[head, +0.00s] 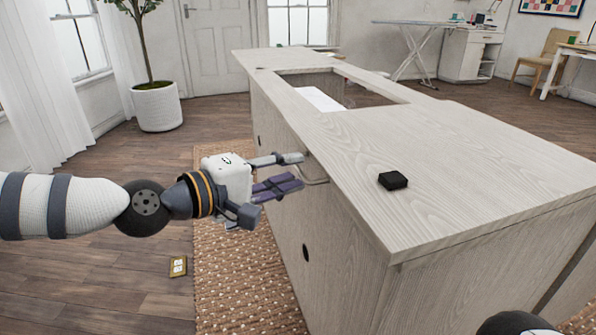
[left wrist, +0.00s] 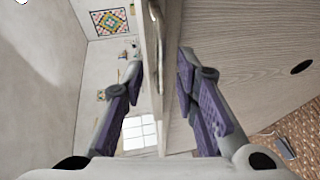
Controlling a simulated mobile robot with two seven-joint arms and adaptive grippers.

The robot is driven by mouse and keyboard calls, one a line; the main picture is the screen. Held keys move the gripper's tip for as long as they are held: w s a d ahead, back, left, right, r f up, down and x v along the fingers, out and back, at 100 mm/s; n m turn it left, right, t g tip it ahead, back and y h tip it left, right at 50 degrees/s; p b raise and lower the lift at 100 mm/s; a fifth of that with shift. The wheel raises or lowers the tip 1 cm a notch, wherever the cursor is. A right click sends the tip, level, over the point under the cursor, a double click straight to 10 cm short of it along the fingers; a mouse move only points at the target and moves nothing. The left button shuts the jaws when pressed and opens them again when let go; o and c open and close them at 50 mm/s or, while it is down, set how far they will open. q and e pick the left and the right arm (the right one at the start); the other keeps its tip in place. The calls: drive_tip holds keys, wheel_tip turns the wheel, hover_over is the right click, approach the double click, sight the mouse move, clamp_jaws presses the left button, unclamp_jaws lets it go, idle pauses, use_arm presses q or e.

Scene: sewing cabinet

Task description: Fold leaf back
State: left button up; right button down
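The sewing cabinet (head: 450,150) has a pale wood-grain top, lying flat. I cannot tell where its leaf begins. A thin metal handle (head: 321,171) sticks out from the cabinet's left side, just below the top edge. My left gripper (head: 300,171) is open at this handle, one finger above and one below it. In the left wrist view, the fingers (left wrist: 161,72) stand apart on either side of the panel edge and a narrow metal bar (left wrist: 156,25). Contact is not clear. My right gripper does not show.
A small black box (head: 393,180) sits on the cabinet top. Behind it is a rectangular opening (head: 365,97) with a white sheet inside. A woven rug (head: 235,265) and a small yellow-framed item (head: 178,266) lie on the floor. A potted tree (head: 157,107) stands behind left.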

use_arm(q)
drive_tip(key=shift+x, duration=1.35)
clamp_jaws()
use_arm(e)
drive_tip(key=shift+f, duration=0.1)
